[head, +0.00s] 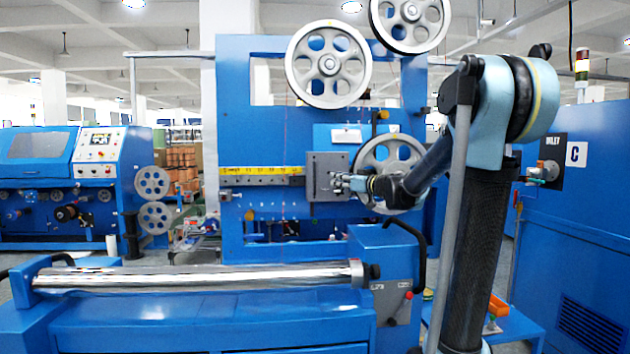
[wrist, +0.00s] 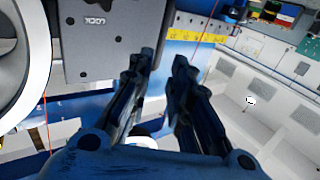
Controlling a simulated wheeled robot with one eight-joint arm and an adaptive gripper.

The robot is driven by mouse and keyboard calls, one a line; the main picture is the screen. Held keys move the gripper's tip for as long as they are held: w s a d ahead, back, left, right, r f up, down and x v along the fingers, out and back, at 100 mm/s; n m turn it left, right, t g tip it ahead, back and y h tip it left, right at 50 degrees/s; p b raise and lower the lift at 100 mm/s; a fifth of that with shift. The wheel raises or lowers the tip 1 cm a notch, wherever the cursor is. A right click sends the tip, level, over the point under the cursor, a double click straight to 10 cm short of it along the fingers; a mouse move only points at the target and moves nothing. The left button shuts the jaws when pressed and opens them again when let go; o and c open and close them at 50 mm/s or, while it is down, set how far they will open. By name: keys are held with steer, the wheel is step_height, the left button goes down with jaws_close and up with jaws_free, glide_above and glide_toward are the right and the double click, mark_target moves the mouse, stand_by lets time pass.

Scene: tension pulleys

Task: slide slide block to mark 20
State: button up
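The slide block (head: 322,164) is a grey plate on the blue machine's rail, at the right end of the yellow scale (head: 262,170). In the wrist view the block (wrist: 100,45) is at the upper left, with the word LOCK on its face, and the scale (wrist: 196,37) runs off to the upper right. The scale's numbers are too small to read surely, so I cannot pick out mark 20. My gripper (head: 337,182) is in front of the block's lower right part. In the wrist view its two fingers (wrist: 164,60) are partly apart, with nothing seen between them. Contact with the block cannot be told.
A spoked pulley (head: 388,160) stands behind my arm, right of the block. Two more pulleys (head: 328,64) are above. A blue bench with a shiny roller (head: 200,276) lies in front, below the rail. The rail left of the block looks clear.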

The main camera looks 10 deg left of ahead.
glide_above(315, 191)
steer(key=shift+w+a, duration=0.1)
steer(key=shift+w, duration=0.35)
steer(key=shift+c, duration=0.6)
jaws_close()
